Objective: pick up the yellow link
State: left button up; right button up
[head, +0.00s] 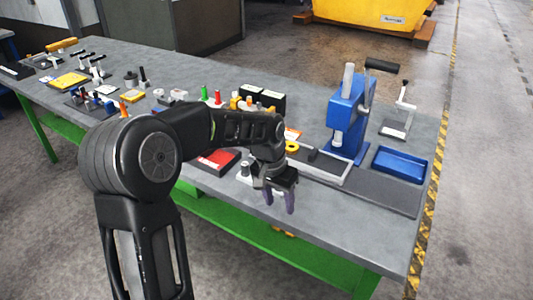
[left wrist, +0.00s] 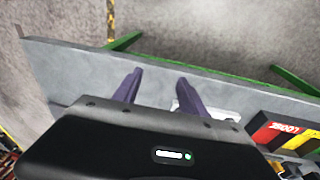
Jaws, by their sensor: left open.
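My left gripper (head: 280,198) hangs over the front edge of the grey workbench with its purple fingers pointing down. In the left wrist view its two fingers (left wrist: 158,77) are apart, with nothing between them. A small yellow ring-like piece (head: 291,146) lies on the bench behind the gripper, near the blue press. A longer yellow piece (head: 61,44) lies at the far left end. I cannot tell which of these is the yellow link. My right gripper is not in view.
A blue press (head: 345,120) and a blue tray (head: 401,164) stand at the right of the bench (head: 310,215). A red tray (head: 220,158) sits behind my left arm; a red bin labelled LOOSE (left wrist: 277,133) shows in the wrist view. Several small parts crowd the left.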

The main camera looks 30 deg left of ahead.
pick_arm(q)
jog(key=s+d+f+h+b, duration=0.1)
jog(key=s+d+f+b, duration=0.2)
jog(key=s+d+f, duration=0.4)
jog(key=s+d+f+n+h+b, duration=0.1)
jog(key=s+d+f+b, duration=0.2)
jog(key=s+d+f, duration=0.5)
jog(key=s+d+f+n+h+b, duration=0.1)
jog(key=s+d+f+b, duration=0.3)
jog(key=f, duration=2)
jog(key=s+d, duration=0.4)
jog(key=shift+s+f+g, duration=0.2)
jog(key=shift+s+g, duration=0.2)
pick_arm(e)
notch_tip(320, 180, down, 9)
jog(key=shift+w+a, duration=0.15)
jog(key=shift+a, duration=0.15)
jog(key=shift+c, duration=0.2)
